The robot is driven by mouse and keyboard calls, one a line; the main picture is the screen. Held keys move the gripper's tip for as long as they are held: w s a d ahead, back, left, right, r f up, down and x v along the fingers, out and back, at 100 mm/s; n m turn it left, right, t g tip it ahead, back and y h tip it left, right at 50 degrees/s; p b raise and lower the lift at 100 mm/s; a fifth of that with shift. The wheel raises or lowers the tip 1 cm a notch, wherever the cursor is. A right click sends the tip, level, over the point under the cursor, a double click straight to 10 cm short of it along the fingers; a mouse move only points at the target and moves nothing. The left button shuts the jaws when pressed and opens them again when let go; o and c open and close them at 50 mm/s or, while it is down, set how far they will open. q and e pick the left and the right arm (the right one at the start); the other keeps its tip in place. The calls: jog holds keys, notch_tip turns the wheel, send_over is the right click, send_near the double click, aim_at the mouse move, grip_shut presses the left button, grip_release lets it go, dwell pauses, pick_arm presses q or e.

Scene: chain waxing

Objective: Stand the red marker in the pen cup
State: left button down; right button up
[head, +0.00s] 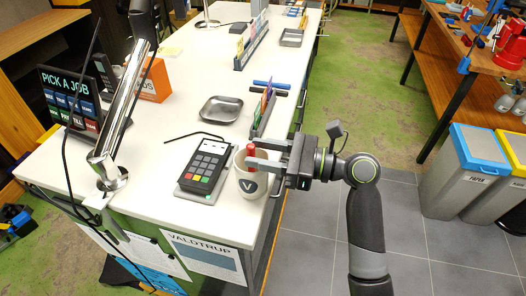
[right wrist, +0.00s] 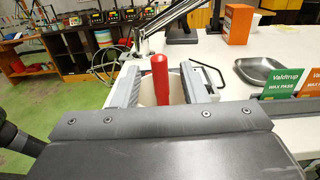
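The red marker (head: 250,151) stands upright in the white pen cup (head: 251,187), which has a dark V badge and sits at the table's near right corner. My right gripper (head: 257,154) reaches over the cup from the right, its fingers on either side of the marker. In the right wrist view the marker (right wrist: 160,80) shows between the two fingers (right wrist: 160,88), with a gap on each side, so the gripper is open. The marker's lower end is hidden inside the cup (right wrist: 148,97). My left gripper is not in view.
A card terminal (head: 204,164) lies just left of the cup. A metal tray (head: 221,109) and a rack of coloured cards (head: 263,108) stand behind. A silver post (head: 121,115) rises at the left. Bins (head: 462,168) stand on the floor at right.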

dwell(0.3)
jog(key=shift+s+d+f, duration=0.1)
jog(key=shift+d, duration=0.3)
jog(key=b+v, duration=0.5)
jog(key=v, duration=1.1)
jog(key=shift+d, duration=0.25)
jog(key=shift+s, duration=0.1)
dwell(0.4)
